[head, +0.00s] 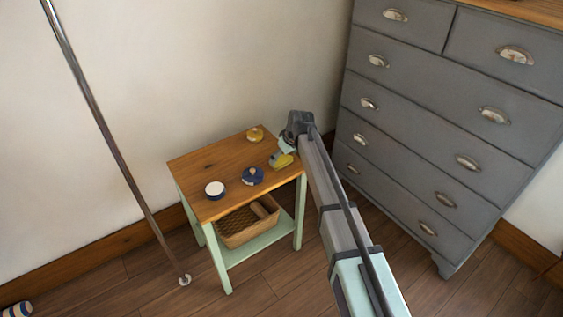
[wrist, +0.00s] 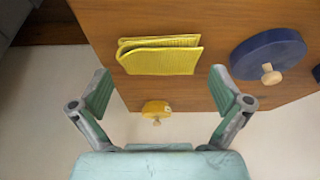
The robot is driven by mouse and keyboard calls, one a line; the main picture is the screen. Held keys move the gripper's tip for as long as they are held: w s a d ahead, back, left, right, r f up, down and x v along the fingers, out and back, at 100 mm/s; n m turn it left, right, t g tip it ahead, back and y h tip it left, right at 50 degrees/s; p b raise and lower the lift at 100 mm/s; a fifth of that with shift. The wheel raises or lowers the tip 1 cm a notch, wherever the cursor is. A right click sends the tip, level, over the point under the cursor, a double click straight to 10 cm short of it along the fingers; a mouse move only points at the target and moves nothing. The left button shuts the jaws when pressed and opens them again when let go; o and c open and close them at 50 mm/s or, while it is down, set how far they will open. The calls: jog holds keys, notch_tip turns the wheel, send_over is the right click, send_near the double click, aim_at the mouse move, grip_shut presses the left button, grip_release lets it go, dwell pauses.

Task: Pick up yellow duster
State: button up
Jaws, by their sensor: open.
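The yellow duster (wrist: 160,56) is a folded, ribbed cloth lying on the wooden top of a small table (wrist: 205,18). In the head view the duster (head: 285,161) shows near the table's right edge, partly hidden by my gripper. My gripper (wrist: 160,73) is open and empty in the wrist view. Its two fingers stand apart, left and right of the duster's near side, with the duster centred between and beyond them. In the head view my gripper (head: 282,152) is over the table's right side; its height above the duster is hard to tell.
A blue round object with a wooden knob (wrist: 268,56) lies beside the duster. A small yellow-orange object (head: 255,134) sits at the table's back corner. A white-topped round container (head: 215,189) stands at the left. A basket (head: 240,230) is on the lower shelf. A grey dresser (head: 430,130) stands right.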

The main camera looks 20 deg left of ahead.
aim_at(282, 158)
jog(key=shift+x, duration=1.1)
jog(key=c, duration=0.7)
jog(key=shift+c, duration=0.2)
jog(key=shift+r, duration=0.1)
notch_tip(282, 158, up, 20)
jog(key=shift+f+p, duration=0.1)
jog(key=shift+p, duration=0.3)
